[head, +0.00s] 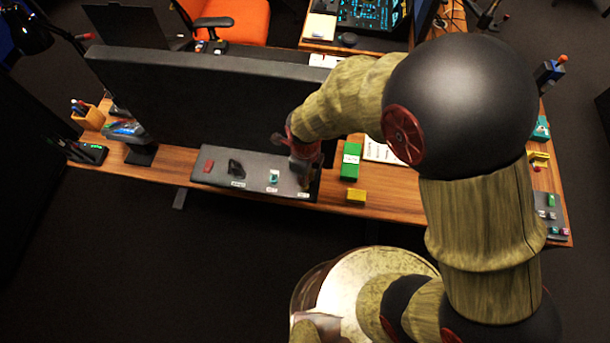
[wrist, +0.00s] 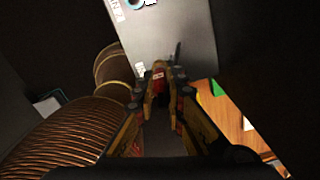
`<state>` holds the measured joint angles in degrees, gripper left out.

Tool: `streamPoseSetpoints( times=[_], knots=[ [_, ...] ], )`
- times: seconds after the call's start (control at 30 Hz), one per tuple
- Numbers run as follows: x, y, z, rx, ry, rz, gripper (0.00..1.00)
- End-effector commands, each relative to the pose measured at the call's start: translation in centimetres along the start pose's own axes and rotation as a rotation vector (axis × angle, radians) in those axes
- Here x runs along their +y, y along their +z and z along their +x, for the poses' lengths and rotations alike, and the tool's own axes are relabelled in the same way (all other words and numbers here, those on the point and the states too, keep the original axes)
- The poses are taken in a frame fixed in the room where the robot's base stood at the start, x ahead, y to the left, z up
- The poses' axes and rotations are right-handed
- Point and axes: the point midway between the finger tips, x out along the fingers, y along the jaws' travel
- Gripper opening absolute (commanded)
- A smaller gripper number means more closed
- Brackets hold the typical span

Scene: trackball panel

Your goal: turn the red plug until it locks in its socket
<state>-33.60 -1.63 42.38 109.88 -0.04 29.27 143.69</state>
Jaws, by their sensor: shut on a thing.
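The red plug (wrist: 159,80) shows in the wrist view as a small red patch between my fingertips. My gripper (wrist: 162,88) is shut on it, at the grey panel. In the head view my gripper (head: 304,172) is over the right end of the grey panel (head: 222,179) and hides the plug and socket there. How far the plug is turned or seated cannot be told. The panel also shows in the wrist view (wrist: 185,40), with a white label by the plug.
The panel also carries a red piece (head: 208,166), a black part (head: 236,168) and a teal part (head: 273,177). A green box (head: 350,161) and a yellow block (head: 356,197) stand to the right on the wooden desk (head: 400,205). A wide dark monitor (head: 200,100) stands behind.

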Motion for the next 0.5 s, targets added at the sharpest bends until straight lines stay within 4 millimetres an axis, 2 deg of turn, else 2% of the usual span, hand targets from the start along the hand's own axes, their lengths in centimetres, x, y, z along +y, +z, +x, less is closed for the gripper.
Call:
streamPoseSetpoints(
  times=[0.07,0.1,0.43,0.5],
  knots=[
    [0.16,-0.24,0.28,0.005,0.004,-0.001,0.00],
    [0.17,-0.24,0.28,0.005,0.004,-0.001,0.13],
    [0.06,-0.10,0.11,0.002,0.002,-0.002,0.32],
    [0.05,-0.08,0.09,0.002,0.001,-0.002,0.33]
  ],
)
